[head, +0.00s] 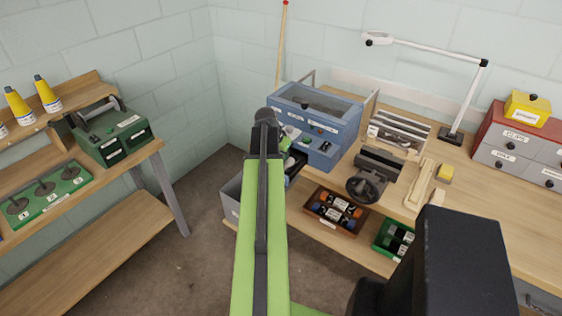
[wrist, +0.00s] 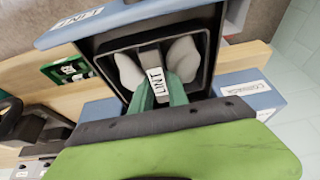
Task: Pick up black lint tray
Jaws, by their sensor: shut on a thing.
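The black lint tray (wrist: 112,80) fills the upper middle of the wrist view and holds pale grey lint lumps. A white strip marked LINT (wrist: 156,85) shows at its near side. My gripper (wrist: 160,95) has its green fingers on either side of this labelled part and is shut on the tray. In the head view a dark part of the tray (head: 296,166) shows at the front of the blue machine (head: 318,118). My arm hides much of the gripper and tray there. I cannot tell how far the tray is out of the machine.
The bench holds a grey vise-like device (head: 378,172) right of the machine and a lamp (head: 468,100). A grey bin (head: 230,198) stands left of my arm. Floor between the benches is clear.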

